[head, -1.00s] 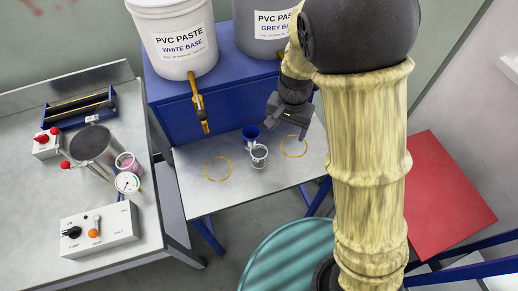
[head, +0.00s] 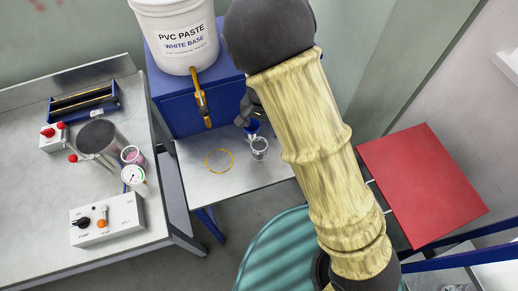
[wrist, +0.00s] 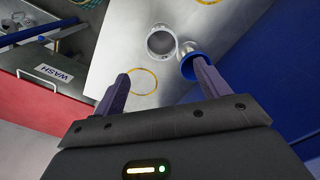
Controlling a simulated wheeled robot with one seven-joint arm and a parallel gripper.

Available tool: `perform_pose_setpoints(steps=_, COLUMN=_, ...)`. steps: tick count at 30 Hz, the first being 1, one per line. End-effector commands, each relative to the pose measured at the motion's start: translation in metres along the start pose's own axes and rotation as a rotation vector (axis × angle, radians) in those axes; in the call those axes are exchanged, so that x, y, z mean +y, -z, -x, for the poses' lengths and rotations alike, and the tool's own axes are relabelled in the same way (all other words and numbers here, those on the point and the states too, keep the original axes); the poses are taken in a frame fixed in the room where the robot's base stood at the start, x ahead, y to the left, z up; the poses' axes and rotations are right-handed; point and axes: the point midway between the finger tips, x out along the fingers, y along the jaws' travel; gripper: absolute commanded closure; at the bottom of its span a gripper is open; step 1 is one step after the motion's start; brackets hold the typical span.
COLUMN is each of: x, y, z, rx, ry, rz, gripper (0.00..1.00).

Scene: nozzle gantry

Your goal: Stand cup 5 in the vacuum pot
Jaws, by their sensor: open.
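My gripper (head: 247,114) is open and empty above the small metal shelf, partly hidden by my arm in the head view. In the wrist view its two fingers (wrist: 161,88) are spread. A clear cup (head: 259,149) with a grey inside stands on the shelf; it lies ahead of the fingers in the wrist view (wrist: 161,43). No number is readable on it, so I cannot tell if it is cup 5. A blue-rimmed piece (wrist: 188,68) is beside it, overlapped by the right finger. The grey cylinder that looks like the vacuum pot (head: 103,142) stands on the left bench.
A pink-filled cup (head: 132,154) and a gauge (head: 133,174) crowd the pot's right side. A control box (head: 107,219) is in front. A white paste bucket (head: 178,35) with an orange tap stands behind the shelf. A yellow ring (head: 219,160) marks bare shelf left of the clear cup.

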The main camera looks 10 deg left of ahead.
Motion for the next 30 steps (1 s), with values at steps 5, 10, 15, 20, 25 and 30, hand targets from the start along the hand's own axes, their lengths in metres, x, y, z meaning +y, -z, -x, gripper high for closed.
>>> perform_pose_setpoints(steps=5, x=0.001, y=0.0, z=-0.033, rx=-0.002, ry=-0.004, rz=-0.003, gripper=0.25)
perform_pose_setpoints(steps=10, x=0.001, y=0.0, z=-0.062, rx=-0.002, ry=-0.003, rz=-0.002, gripper=0.25)
perform_pose_setpoints(steps=15, x=0.0, y=0.0, z=-0.075, rx=0.001, ry=0.0, rz=-0.001, gripper=0.25)
perform_pose_setpoints(steps=20, x=0.0, y=0.0, z=-0.075, rx=0.001, ry=0.0, rz=-0.001, gripper=0.25)
perform_pose_setpoints(steps=25, x=0.0, y=-0.001, z=-0.076, rx=0.0, ry=0.0, rz=-0.001, gripper=0.25)
perform_pose_setpoints(steps=30, x=-0.002, y=-0.004, z=-0.091, rx=-0.002, ry=-0.003, rz=0.0, gripper=0.25)
